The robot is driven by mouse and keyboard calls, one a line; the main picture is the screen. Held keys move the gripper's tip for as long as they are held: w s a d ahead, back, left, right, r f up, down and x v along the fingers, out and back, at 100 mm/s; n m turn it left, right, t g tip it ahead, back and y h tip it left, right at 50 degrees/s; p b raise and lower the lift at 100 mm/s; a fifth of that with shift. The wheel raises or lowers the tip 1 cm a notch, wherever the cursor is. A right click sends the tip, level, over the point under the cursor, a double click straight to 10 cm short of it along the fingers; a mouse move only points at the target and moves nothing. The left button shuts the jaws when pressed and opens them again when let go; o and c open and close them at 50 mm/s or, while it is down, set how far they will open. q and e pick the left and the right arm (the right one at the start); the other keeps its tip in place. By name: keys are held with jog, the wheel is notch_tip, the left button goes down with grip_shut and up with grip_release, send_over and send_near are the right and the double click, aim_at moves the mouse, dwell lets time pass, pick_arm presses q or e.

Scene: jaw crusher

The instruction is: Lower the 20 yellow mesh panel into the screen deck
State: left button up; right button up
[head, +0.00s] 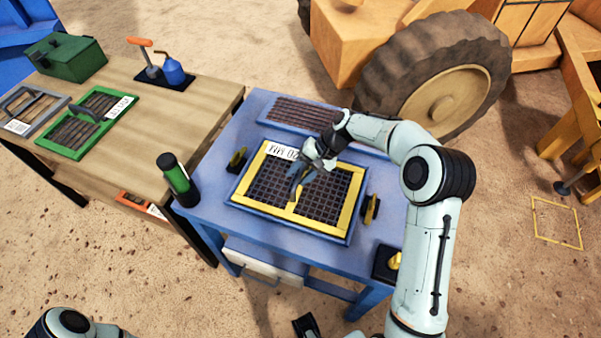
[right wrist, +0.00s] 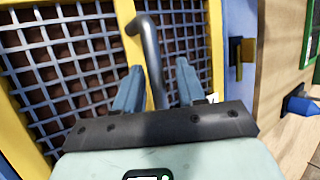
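The yellow mesh panel (head: 346,213), with a white label (head: 283,152), lies flat within the blue rim of the screen deck (head: 240,206) on the blue table. I cannot tell whether it is fully down. My right gripper (head: 302,177) is over the panel's middle. In the right wrist view, the panel's yellow frame (right wrist: 217,45) and grey mesh show beyond the fingers. The panel's dark bent handle (right wrist: 150,50) passes between the two blue fingers (right wrist: 160,90), with gaps beside it, so the gripper looks open around it.
Yellow-black clamps stand left (head: 237,159) and right (head: 371,209) of the deck. A dark green bottle (head: 178,180) stands at the blue table's left edge. A wooden bench (head: 160,130) at left holds a green-framed panel (head: 75,152). A large tyre (head: 375,85) stands behind.

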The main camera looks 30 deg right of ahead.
jog(key=shift+o, duration=0.4)
jog(key=shift+s+f, duration=0.1)
jog(key=shift+f, duration=0.05)
jog(key=p+v, duration=0.1)
jog(key=v, duration=1.2)
jog(key=shift+r, duration=0.3)
jog(key=shift+d, duration=0.1)
